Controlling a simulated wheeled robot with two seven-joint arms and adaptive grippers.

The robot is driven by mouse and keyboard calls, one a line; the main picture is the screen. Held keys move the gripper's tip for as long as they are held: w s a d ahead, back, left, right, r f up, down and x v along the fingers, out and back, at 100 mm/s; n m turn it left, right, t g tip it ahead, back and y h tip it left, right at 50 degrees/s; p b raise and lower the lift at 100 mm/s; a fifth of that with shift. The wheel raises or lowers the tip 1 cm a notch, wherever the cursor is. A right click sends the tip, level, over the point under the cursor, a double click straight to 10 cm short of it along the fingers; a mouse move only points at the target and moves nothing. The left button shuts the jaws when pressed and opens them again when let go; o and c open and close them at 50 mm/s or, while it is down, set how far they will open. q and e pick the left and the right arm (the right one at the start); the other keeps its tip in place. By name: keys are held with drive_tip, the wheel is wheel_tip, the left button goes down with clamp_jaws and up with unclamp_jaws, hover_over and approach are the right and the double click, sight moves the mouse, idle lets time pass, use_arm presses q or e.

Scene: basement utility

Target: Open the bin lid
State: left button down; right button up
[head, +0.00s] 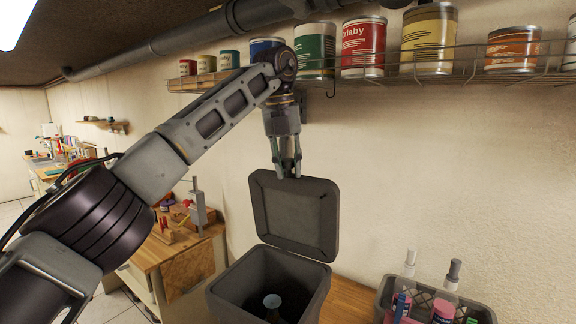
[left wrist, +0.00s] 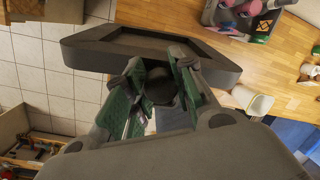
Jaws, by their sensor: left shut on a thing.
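The bin (head: 318,298) is dark grey and stands below my left arm, with its top uncovered and its inside showing. Its dark grey lid (head: 295,215) stands raised, roughly upright, at the bin's back edge. My left gripper (head: 287,172) points down and is shut on the lid's top edge. In the left wrist view the gripper fingers (left wrist: 155,98) meet the rim of the lid (left wrist: 95,50). The fingers partly hide the lid edge. My right gripper is not in view.
A wire shelf (head: 440,65) with several paint cans runs along the wall close above the gripper. A grey crate (head: 480,308) with bottles stands right of the bin. A wooden workbench (head: 165,245) is at the left. The wall right of the lid is bare.

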use_arm(q)
drive_tip(key=c, duration=1.1)
unclamp_jaws()
drive_tip(key=shift+c, duration=0.2)
drive_tip(key=shift+r, duration=0.15)
drive_tip(key=shift+s+a+r, duration=0.1)
drive_tip(key=shift+a+r, duration=0.05)
drive_tip(key=shift+r, duration=0.85)
drive_tip(key=shift+s+a+r, duration=0.1)
drive_tip(key=shift+r, duration=0.9)
drive_tip(key=shift+s+a+r, duration=0.1)
drive_tip(key=shift+a+r, duration=0.05)
drive_tip(key=shift+r, duration=0.85)
drive_tip(key=shift+s+a+r, duration=0.1)
drive_tip(key=shift+a+r, duration=0.05)
drive_tip(key=shift+r, duration=0.3)
